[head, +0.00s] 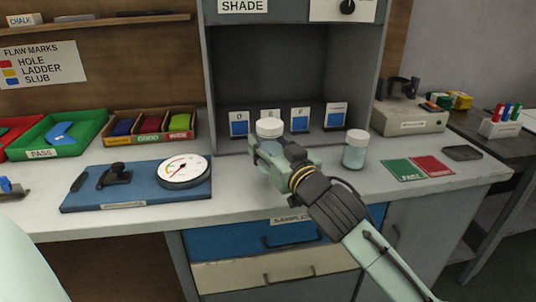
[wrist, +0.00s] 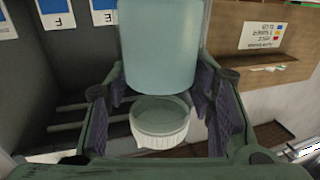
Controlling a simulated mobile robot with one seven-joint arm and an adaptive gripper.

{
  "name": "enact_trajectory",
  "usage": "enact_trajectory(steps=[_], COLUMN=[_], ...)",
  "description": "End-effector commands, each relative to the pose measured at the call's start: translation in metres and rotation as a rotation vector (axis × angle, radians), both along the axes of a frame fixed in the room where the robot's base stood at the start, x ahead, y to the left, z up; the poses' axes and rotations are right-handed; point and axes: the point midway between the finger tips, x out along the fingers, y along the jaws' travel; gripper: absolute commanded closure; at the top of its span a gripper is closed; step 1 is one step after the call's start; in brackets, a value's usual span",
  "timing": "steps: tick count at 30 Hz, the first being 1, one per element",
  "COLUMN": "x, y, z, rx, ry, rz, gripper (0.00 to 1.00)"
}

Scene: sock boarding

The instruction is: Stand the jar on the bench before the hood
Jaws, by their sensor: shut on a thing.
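My gripper (head: 272,152) is shut on a jar (head: 269,130) with a white lid and a pale blue-green body. The jar looks upright in front of the open hood (head: 265,75). In the wrist view, the jar body (wrist: 160,45) is between the two finger pads of my gripper (wrist: 162,95), with the white lid (wrist: 160,138) showing below it in that inverted view. My gripper hides the jar's base in the head view, so I cannot tell whether it touches the bench (head: 330,195).
A second, similar jar (head: 355,150) stands right of my gripper. Blue-faced cards (head: 299,120) stand inside the hood. A blue mat with a dial gauge (head: 184,171) lies left; green and red cards (head: 405,169) lie right. Trays (head: 150,126) stand back left.

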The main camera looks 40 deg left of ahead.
Motion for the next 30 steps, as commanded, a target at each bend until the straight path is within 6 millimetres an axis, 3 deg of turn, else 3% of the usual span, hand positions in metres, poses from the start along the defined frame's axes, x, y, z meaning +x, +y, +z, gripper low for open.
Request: enact_trajectory(steps=[4, 11, 25, 26, 30], x=[-0.001, 0.0, -0.001, -0.001, -0.001], y=[0.007, 0.006, 0.006, 0.006, 0.006], z=[-0.005, -0.034, -0.043, -0.041, -0.041], rx=[-0.001, -0.001, 0.001, 0.0, 0.0], ry=[0.0, 0.0, 0.0, 0.001, 0.001], rz=[-0.001, -0.001, 0.0, 0.0, 0.0], gripper=[0.84, 0.84, 0.84, 0.49, 0.4])
